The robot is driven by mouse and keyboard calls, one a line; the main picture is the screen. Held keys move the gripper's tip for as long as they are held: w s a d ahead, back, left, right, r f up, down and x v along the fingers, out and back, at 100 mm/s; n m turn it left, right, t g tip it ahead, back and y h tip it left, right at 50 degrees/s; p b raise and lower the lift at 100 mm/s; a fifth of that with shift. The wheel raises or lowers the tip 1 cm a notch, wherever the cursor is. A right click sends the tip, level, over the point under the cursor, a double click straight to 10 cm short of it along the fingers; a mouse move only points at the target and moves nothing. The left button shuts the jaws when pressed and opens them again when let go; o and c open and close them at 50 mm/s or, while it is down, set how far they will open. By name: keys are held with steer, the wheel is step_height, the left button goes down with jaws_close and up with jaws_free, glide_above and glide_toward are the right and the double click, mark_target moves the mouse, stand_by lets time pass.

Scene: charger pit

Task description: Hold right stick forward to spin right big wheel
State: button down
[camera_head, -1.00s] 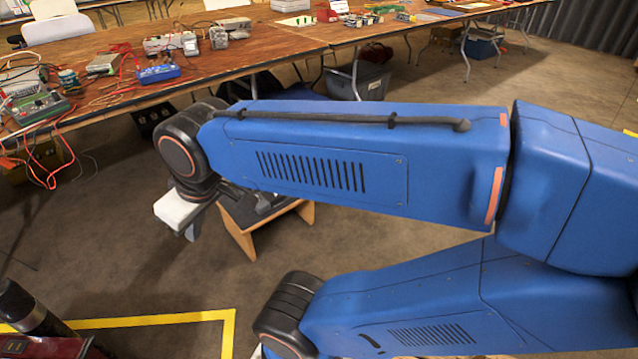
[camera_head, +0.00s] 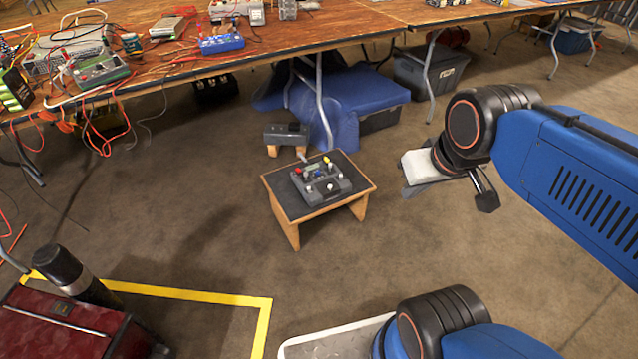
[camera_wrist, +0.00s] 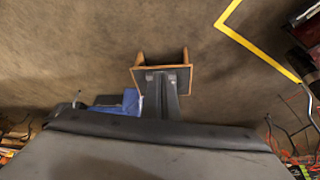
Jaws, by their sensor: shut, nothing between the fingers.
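A dark grey control box (camera_head: 322,183) with small sticks and red, yellow and white knobs lies on a low wooden stool (camera_head: 284,222) in the head view. Which knob is the right stick is too small to tell. My gripper (camera_head: 487,203) is shut and empty, to the right of the stool and apart from it. In the wrist view, my gripper (camera_wrist: 161,76) overlaps the stool (camera_wrist: 188,80) in the picture, and the control box cannot be made out there. No big wheel can be made out.
A small dark box (camera_head: 286,134) stands behind the stool. A long wooden table (camera_head: 330,30) with electronics and wires runs along the back, with a blue cloth (camera_head: 345,100) beneath it. Yellow tape (camera_head: 190,293) and a dark red case (camera_head: 55,330) are at lower left.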

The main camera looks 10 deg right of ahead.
steer(key=w+d+f+m+t, duration=0.1)
steer(key=w+d+f+m, duration=0.2)
steer(key=w, duration=0.6)
steer(key=w+f+m+t+h, duration=0.15)
steer(key=w+f, duration=0.35)
steer(key=w, duration=0.5)
steer(key=w+d+f+m+y, duration=0.15)
steer(key=w+f+m, duration=0.25)
steer(key=w, duration=0.5)
steer(key=w+f+m, duration=0.2)
steer(key=w+f, duration=0.2)
steer(key=f, duration=0.3)
steer(key=w+a+f+m+t+y, duration=0.1)
steer(key=w+f+m, duration=0.1)
steer(key=w+f, duration=0.2)
steer(key=w+f+m+t+y, duration=0.1)
steer(key=w+f, duration=0.3)
steer(key=f, duration=0.7)
steer(key=shift+w+a+m, duration=0.15)
steer(key=shift+w+m, duration=0.1)
steer(key=shift+m, duration=0.5)
